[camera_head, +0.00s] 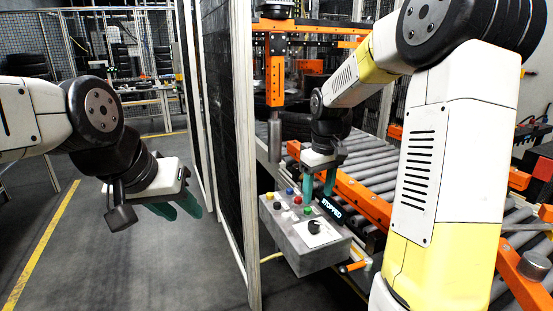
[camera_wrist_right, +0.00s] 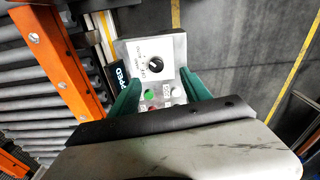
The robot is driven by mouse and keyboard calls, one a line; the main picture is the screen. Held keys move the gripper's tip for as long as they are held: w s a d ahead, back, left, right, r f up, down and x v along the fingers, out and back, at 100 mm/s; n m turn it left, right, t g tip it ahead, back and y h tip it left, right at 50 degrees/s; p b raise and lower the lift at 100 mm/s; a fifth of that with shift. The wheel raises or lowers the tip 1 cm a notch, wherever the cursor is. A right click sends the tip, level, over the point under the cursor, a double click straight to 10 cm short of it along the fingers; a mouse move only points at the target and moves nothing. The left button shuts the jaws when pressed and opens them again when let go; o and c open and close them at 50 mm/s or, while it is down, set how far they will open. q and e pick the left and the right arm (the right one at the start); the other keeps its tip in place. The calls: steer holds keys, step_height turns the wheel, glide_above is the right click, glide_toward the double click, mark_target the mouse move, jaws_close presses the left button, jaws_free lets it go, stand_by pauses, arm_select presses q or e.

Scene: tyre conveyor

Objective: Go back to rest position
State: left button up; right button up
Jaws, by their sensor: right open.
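My right gripper (camera_head: 318,203) is over the grey control box (camera_head: 318,258), its green fingers pointing down at the button panel. In the right wrist view the fingers (camera_wrist_right: 161,77) are apart with nothing held between them; the box's buttons show in the gap. I cannot tell whether a fingertip touches the panel. The box has coloured buttons, a black knob (camera_head: 314,227) and a display (camera_head: 331,208) reading STOPPED. My left gripper (camera_head: 178,212) hangs at the left above the floor, empty, with its two green fingers apart.
A dark mesh fence (camera_head: 222,130) with a pale post (camera_head: 243,160) stands between my two grippers. The roller conveyor (camera_head: 375,185) with orange rails runs behind and right of the box. Open floor (camera_head: 130,260) lies at the left, with a yellow line.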

steer(key=s+r+m+t+y, duration=0.1)
steer(key=s+r, duration=0.4)
steer(key=s, duration=0.5)
steer(key=s+a+r+m+t+y, duration=0.1)
steer(key=s+r+m+t, duration=0.2)
steer(key=s, duration=0.8)
step_height(320, 180, up, 2)
steer(key=shift+a+m+t, duration=0.3)
steer(key=shift+t, duration=0.3)
steer(key=shift+s, duration=0.1)
